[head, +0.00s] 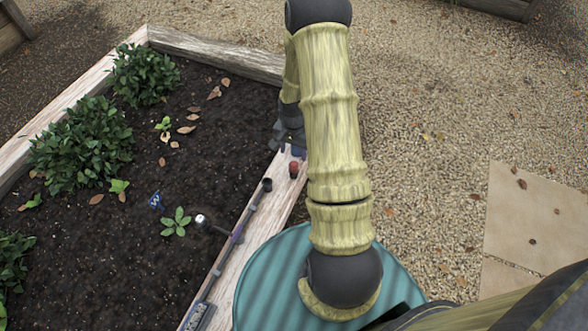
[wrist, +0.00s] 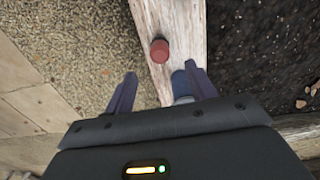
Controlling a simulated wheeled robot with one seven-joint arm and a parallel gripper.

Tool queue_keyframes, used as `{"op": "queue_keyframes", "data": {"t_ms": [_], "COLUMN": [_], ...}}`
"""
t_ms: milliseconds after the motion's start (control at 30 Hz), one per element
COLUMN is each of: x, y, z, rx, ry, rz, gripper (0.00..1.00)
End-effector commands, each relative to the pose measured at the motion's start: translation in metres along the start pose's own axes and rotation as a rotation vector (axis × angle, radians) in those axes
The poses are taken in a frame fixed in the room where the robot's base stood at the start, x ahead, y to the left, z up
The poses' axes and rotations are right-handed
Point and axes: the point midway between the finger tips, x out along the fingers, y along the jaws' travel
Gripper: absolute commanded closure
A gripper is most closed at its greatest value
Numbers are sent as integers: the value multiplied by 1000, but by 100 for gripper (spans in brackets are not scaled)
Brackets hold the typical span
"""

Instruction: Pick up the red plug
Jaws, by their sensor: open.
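The red plug (head: 294,169) stands on the wooden edge of the raised bed, just below my gripper in the head view. In the wrist view the red plug (wrist: 160,50) stands on the plank beyond the fingertips, apart from them and roughly midway between their lines. My gripper (wrist: 160,78) is open and empty, with one finger on each side of the plank. In the head view my gripper (head: 289,148) is partly hidden behind my arm.
A dark blue cylinder (wrist: 180,84) is beside the right finger. A dark pipe (head: 238,232) with a black open end (head: 267,184) runs along the bed's wooden edge (head: 262,221). Soil and plants (head: 80,144) lie left; gravel (head: 430,150) is open on the right.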

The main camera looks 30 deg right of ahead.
Motion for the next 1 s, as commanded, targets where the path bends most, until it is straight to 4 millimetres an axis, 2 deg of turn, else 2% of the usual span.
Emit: {"op": "queue_keyframes", "data": {"t_ms": [33,200,600,900,1000], "x": [13,33,37,78,86], "y": [0,0,0,1,0], "z": [1,0,0,0,-1], "rx": [0,0,0,0,0], "ry": [-2,0,1,-1,0], "rz": [1,0,0,0,0], "gripper": [44,44,44,44,44]}}
